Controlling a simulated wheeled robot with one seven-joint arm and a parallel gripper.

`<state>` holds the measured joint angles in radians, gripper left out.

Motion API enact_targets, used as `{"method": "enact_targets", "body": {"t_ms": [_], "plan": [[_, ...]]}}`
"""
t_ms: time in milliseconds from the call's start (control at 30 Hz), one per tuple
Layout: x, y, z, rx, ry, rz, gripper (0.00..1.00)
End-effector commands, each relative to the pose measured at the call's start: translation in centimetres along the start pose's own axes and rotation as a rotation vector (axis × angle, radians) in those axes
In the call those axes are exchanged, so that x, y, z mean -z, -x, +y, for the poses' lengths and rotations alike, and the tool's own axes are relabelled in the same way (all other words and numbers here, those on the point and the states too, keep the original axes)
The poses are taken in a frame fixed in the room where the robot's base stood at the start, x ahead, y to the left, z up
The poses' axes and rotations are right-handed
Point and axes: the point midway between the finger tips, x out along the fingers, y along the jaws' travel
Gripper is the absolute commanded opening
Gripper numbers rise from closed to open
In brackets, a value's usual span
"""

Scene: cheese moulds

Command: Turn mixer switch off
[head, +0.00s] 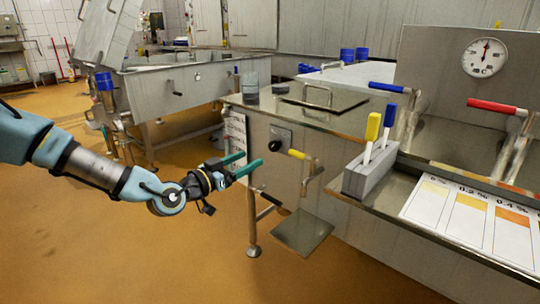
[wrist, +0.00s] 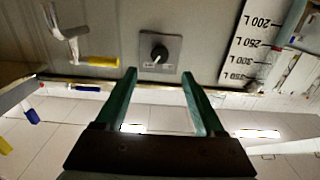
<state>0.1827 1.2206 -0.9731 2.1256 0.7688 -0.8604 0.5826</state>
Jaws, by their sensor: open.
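The mixer switch (head: 276,146) is a black knob on a small square metal plate, on the front wall of a steel vat (head: 340,128). In the wrist view the switch (wrist: 159,54) sits ahead of my fingertips, with a pale pointer mark on the knob. My gripper (head: 245,163) is open and empty, with two green fingers in front of the vat, left of and slightly below the switch in the head view. In the wrist view the fingertips of my gripper (wrist: 159,72) are spread to either side below the switch. They look apart from the knob.
A yellow-handled tap (head: 297,154) juts from the vat right of the switch. A grey holder (head: 368,178) with yellow and blue tools stands on the right counter. A volume scale (wrist: 250,45) is on the vat. The orange floor left is mostly clear.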

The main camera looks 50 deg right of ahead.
Motion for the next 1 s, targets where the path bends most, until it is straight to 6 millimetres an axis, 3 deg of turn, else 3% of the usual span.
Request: {"method": "enact_targets", "body": {"t_ms": [300, 500, 700, 967, 1000], "plan": [[-0.1, -5.8, 0.1, -0.001, 0.001, -0.002, 0.71], [-0.1, -8.6, 0.1, -0.001, 0.002, -0.004, 0.71], [-0.1, -9.7, 0.1, -0.001, 0.001, -0.005, 0.71], [-0.1, -9.8, 0.0, -0.001, 0.001, -0.005, 0.71], [-0.1, -9.8, 0.0, 0.0, 0.001, -0.005, 0.66]]}}
